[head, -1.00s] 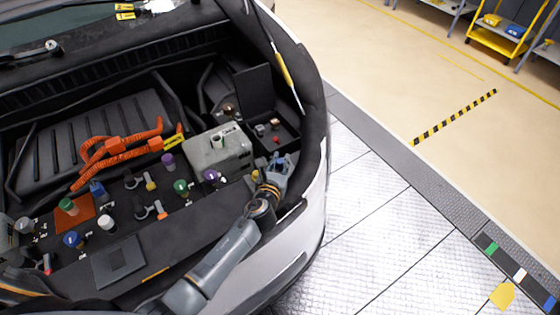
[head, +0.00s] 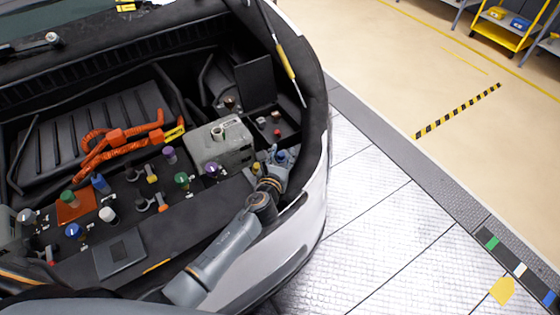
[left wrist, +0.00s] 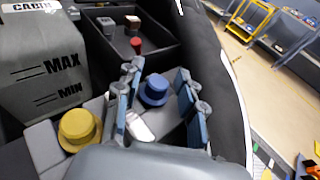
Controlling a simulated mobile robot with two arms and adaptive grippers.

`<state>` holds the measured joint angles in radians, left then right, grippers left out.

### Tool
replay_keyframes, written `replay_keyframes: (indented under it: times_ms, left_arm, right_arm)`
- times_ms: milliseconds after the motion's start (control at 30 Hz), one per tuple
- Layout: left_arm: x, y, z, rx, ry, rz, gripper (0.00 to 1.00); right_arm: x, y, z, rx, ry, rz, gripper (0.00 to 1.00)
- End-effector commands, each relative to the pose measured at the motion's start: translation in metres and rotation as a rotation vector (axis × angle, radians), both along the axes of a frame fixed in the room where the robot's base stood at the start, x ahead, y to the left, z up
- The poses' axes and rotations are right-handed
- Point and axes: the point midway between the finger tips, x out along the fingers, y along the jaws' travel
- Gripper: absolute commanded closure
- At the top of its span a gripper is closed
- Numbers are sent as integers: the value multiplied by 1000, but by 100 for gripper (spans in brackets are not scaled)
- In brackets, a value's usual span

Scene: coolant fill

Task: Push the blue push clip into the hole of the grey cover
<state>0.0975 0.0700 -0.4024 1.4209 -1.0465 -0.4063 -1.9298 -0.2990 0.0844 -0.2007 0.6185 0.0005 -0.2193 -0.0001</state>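The blue push clip (left wrist: 156,88) has a round stepped head and stands upright at the grey cover (left wrist: 175,132). I cannot see its stem or the hole, so I cannot tell how deep it sits. My left gripper (left wrist: 160,95) is around the clip, one finger on each side, with a small gap at least on the right. In the head view the left gripper (head: 274,158) is at the bay's front right corner, with the blue clip (head: 282,156) showing small between its fingers. A yellow clip (left wrist: 79,128) stands left of it on grey. My right gripper is not in view.
A grey reservoir (left wrist: 38,65) marked MAX and MIN stands close on the left. A dark open tray (left wrist: 160,55) with small parts lies behind. The black bay rim (left wrist: 225,85) runs close on the right. Orange cables (head: 120,140) lie farther left.

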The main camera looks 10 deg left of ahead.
Motion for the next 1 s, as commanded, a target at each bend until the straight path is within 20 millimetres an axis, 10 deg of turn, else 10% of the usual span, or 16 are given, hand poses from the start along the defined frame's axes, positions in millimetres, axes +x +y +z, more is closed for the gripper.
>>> replay_keyframes:
  times_ms: [600,1000]
  left_arm:
    - [-106,-1,22,3,8,-1,54]
    - [-116,-2,28,1,2,-3,54]
  right_arm:
    - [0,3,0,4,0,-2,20]
    - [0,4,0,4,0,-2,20]
